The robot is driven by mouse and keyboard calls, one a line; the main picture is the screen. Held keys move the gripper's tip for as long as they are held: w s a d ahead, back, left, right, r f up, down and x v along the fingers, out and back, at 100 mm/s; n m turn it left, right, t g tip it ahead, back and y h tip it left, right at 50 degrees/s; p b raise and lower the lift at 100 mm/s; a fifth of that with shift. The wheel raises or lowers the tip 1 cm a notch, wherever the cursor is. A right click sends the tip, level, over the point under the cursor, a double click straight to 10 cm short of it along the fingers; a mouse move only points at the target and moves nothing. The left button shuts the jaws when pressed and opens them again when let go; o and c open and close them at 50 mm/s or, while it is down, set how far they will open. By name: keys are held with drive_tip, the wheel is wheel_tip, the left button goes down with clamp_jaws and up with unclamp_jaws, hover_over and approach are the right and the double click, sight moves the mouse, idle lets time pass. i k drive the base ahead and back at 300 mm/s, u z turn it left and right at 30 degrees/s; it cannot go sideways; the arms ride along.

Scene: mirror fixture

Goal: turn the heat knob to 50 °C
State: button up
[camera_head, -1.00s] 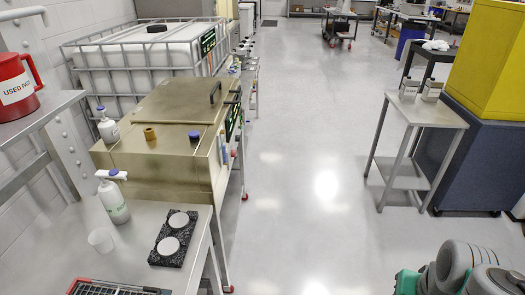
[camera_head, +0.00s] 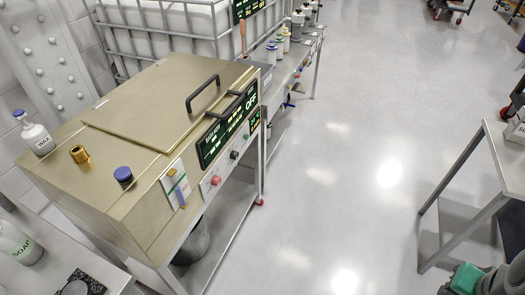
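A tan bath machine (camera_head: 150,110) with a flat closed lid stands at the left. Its front panel faces right and is seen at a steep angle. A red knob (camera_head: 215,181) and a black knob (camera_head: 235,155) are on this front, below a dark display (camera_head: 213,144) with green text. Another display reads OFF (camera_head: 251,101). I cannot read the knob labels or settings, or tell which knob is the heat knob. My gripper is not in view; only part of my arm shows at the bottom right, well away from the machine.
A black handle (camera_head: 203,95) stands up from the lid, and a black bar handle is by the front. A WAX bottle (camera_head: 37,138), a brass fitting (camera_head: 79,154) and a blue cap (camera_head: 123,175) are on top. The floor (camera_head: 330,150) is open; a metal table (camera_head: 490,170) stands right.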

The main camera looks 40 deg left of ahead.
sight(215, 180)
drive_tip(key=i, duration=1.9)
drive_tip(key=u, duration=5.25)
